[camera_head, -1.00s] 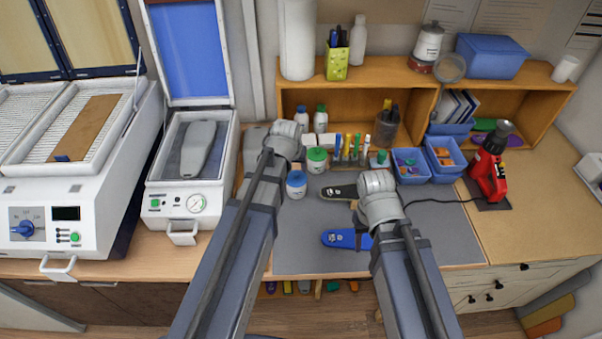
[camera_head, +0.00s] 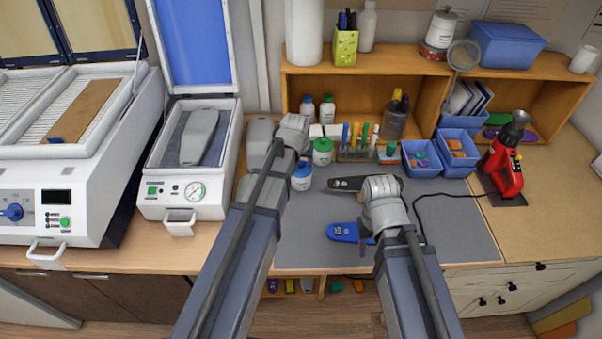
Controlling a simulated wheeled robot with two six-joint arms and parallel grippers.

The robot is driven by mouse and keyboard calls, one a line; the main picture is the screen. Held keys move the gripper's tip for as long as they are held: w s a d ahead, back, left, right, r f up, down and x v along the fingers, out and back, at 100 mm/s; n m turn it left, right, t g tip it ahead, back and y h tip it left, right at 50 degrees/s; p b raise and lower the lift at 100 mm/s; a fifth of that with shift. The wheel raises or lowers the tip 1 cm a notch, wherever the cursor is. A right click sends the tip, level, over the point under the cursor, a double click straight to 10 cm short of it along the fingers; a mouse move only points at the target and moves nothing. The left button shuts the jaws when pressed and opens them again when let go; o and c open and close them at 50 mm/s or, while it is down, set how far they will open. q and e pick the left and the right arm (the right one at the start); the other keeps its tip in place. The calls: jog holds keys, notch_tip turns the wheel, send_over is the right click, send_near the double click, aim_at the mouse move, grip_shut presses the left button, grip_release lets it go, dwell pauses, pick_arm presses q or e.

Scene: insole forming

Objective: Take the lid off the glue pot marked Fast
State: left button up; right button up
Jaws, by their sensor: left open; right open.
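Two white pots stand at the back left of the grey mat (camera_head: 300,245). One pot has a green lid (camera_head: 322,145) and the other, nearer one has a blue lid (camera_head: 302,168). Both lids are on, and I cannot read the word Fast on either pot. My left gripper (camera_head: 292,132) is just left of the pots; its wrist hides its fingertips. It is open and holds nothing that I can see. My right gripper (camera_head: 374,232) is open over the mat, near the blue insole, to the right of both pots; its fingers are mostly hidden by the wrist.
A blue insole (camera_head: 342,232) and a dark insole (camera_head: 347,184) lie on the mat. A pen rack (camera_head: 355,155), blue bins (camera_head: 422,160) and capped bottles (camera_head: 327,108) stand behind. A red heat tool (camera_head: 505,165) with a cable is at right. A white press (camera_head: 190,190) stands at left.

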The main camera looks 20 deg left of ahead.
pick_arm(q)
grip_shut()
dwell(0.5)
